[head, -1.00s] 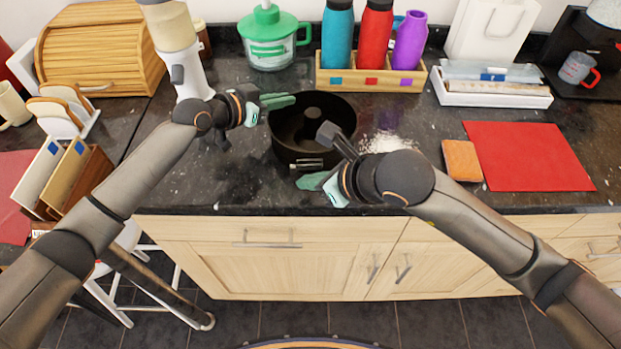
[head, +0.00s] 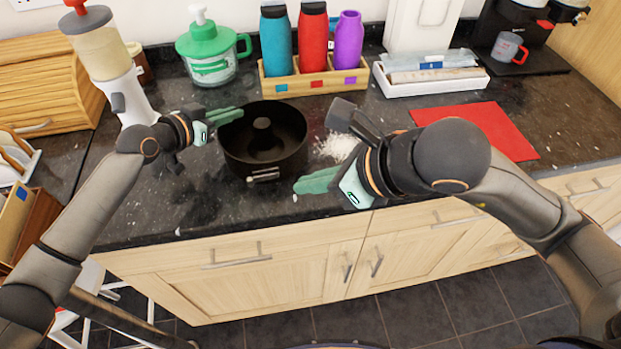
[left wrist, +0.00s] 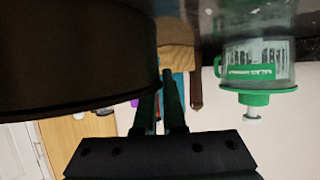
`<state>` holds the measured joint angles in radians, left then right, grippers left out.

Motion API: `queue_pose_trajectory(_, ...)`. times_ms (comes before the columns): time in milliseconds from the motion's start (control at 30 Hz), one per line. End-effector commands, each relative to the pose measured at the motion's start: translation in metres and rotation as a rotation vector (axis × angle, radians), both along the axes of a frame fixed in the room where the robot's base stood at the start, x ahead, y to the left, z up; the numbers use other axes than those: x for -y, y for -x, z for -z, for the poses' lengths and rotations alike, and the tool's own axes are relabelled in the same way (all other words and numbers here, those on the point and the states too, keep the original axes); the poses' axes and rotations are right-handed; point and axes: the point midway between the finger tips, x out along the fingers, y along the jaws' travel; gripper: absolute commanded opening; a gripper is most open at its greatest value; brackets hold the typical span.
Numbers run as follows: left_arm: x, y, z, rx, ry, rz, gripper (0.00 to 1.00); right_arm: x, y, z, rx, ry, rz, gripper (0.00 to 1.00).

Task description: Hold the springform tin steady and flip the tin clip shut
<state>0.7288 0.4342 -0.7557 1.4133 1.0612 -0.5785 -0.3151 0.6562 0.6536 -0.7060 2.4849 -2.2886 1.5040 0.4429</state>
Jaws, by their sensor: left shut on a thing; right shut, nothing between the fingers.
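The dark round springform tin (head: 240,158) with a central tube stands on the granite counter. Its metallic tin clip (head: 263,174) is on the front wall facing me; I cannot tell whether its lever lies flat. My left gripper (head: 230,115) is shut on the tin's wall at its left rim. In the left wrist view, the tin's dark wall (left wrist: 75,60) fills the left, beside the gripper's close-set fingers (left wrist: 163,100). My right gripper (head: 316,182) is shut and empty, to the right of the clip and apart from it, near the counter's front edge.
White powder (head: 338,147) lies right of the tin. A bottle rack (head: 313,83) and a green-lidded jug (head: 210,55) stand behind, the jug also in the left wrist view (left wrist: 256,70). A red mat (head: 490,125) lies right, partly behind my right arm. Counter front-left is clear.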

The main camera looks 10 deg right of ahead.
Motion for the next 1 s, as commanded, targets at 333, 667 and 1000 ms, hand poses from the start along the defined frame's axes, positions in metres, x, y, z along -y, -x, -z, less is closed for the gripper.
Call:
queue_pose_trajectory(333, 0.000, 0.000, 0.001, -0.002, 0.000, 0.001, 0.19, 0.000, 0.000, 0.000, 0.000, 0.000, 0.000, 0.00)
queue_pose_trajectory(667, 0.000, 0.000, 0.000, -0.001, 0.001, 0.000, 0.42, 0.000, 0.000, 0.000, 0.000, 0.000, 0.000, 0.00)
queue_pose_trajectory(1000, -0.010, 0.010, -0.005, -0.001, -0.001, 0.000, 0.42, 0.000, 0.000, 0.000, 0.000, 0.000, 0.000, 0.00)
